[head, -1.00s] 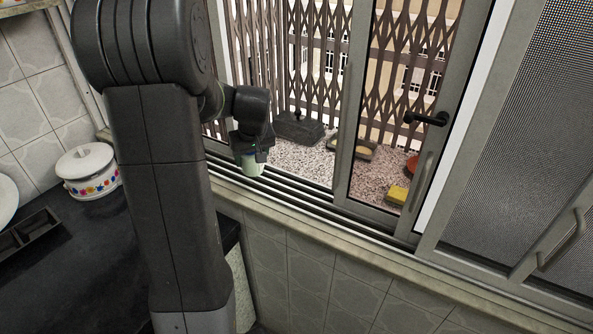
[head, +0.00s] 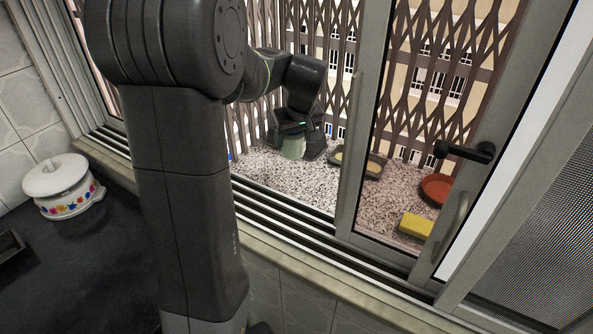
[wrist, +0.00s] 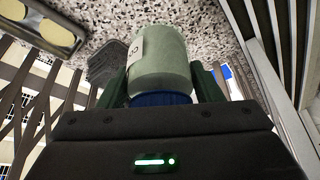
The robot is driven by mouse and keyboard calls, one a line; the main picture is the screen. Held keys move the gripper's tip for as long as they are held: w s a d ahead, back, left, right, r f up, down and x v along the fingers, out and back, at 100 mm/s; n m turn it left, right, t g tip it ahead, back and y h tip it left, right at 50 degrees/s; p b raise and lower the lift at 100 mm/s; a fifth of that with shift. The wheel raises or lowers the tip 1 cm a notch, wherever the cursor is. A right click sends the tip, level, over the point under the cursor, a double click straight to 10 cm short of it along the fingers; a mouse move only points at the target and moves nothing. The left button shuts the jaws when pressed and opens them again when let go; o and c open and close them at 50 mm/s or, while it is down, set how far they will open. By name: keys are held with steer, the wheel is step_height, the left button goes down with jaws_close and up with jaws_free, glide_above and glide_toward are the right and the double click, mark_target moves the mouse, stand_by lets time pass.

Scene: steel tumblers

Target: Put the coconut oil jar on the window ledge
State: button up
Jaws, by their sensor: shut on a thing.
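My gripper (head: 291,134) reaches through the open window and points down over the speckled stone window ledge (head: 262,176). It is shut on the coconut oil jar (head: 292,149), a pale green jar. The jar looks upright in the head view, at or just above the ledge; I cannot tell whether its base touches. In the wrist view the jar (wrist: 160,62) sits between my dark green fingers, its blue lid (wrist: 161,99) toward my palm and part of a white label at its left side.
A dark box-like thing (head: 314,146) stands right by the jar. A tray with pale contents (head: 359,163), a yellow sponge (head: 415,225) and an orange-red dish (head: 437,188) are farther right. The window frame and lattice grille border the ledge. A white pot (head: 60,186) stands on the dark counter.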

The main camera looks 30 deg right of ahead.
mark_target(298, 148)
steer(key=shift+w+d+f, duration=0.15)
steer(key=shift+w+f, duration=0.05)
steer(key=shift+f, duration=0.05)
step_height(298, 148, down, 9)
steer(key=shift+s+f+p, duration=0.1)
steer(key=shift+p, duration=0.35)
steer(key=shift+f, duration=0.2)
steer(key=o, duration=1.3)
steer(key=shift+c, duration=0.2)
steer(key=shift+r, duration=0.1)
steer(key=shift+s+r, duration=0.1)
steer(key=shift+r, duration=0.4)
steer(key=b+v, duration=0.1)
steer(key=v, duration=1)
steer(key=shift+s, duration=0.15)
